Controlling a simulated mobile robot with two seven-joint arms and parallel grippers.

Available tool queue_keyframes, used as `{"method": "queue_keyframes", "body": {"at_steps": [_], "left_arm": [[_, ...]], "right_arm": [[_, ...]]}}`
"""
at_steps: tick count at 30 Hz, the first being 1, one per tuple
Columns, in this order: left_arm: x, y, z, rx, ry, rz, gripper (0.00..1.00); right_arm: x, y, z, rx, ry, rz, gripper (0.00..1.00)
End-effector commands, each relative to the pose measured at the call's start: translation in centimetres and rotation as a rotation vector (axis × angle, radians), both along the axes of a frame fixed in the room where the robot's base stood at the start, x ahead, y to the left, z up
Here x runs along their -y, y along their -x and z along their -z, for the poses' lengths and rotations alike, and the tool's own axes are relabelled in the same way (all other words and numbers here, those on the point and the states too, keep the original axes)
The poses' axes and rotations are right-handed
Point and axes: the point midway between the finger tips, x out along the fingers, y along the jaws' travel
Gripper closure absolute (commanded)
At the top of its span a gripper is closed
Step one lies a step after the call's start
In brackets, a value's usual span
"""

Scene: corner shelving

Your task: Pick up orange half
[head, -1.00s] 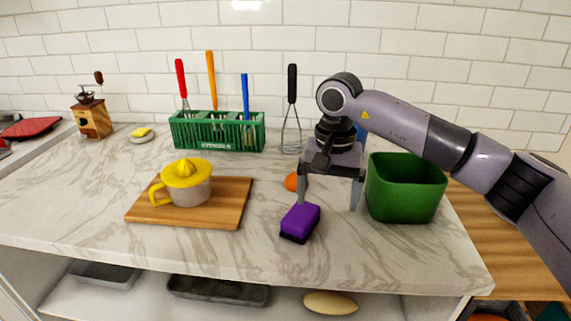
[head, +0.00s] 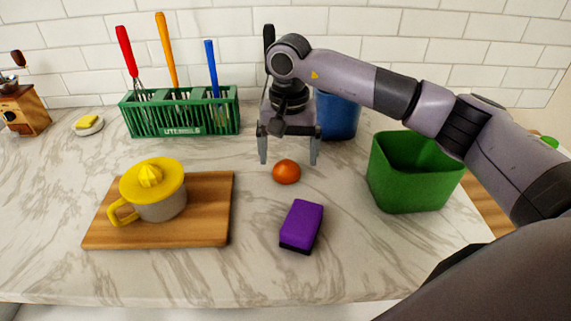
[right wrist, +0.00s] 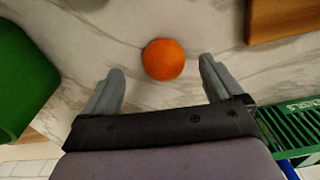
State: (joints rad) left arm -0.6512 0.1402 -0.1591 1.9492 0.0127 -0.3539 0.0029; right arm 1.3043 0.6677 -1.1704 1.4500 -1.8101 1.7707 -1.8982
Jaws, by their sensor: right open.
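The orange half (head: 286,172) sits on the marble counter in the head view, with its rounded orange side showing. My right gripper (head: 288,158) is open, pointing down behind and above it, with nothing between its fingers. In the right wrist view the orange half (right wrist: 164,60) lies just beyond the two spread fingertips (right wrist: 160,72), roughly midway between them sideways. Its cut face cannot be seen. My left gripper does not show.
A purple sponge (head: 302,226) lies in front of the orange half. A green bin (head: 412,185) stands to the right, and a blue container (head: 337,116) behind. A wooden board (head: 208,215) with a yellow-topped juicer (head: 155,190) is left. A green utensil rack (head: 180,117) stands at the back.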

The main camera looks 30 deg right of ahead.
Motion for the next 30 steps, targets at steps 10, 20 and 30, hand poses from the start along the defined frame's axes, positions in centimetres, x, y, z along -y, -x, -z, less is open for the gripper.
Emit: {"method": "queue_keyframes", "body": {"at_steps": [10,20,30], "left_arm": [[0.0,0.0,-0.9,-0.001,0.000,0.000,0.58],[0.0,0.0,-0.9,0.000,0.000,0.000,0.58],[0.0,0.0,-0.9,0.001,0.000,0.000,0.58]], "right_arm": [[-0.3,-0.2,3.8,-0.001,0.000,0.000,0.06],[-0.2,-0.2,3.8,-0.001,0.001,-0.001,0.52],[-0.3,-0.2,3.7,0.001,0.001,0.000,0.67]]}}
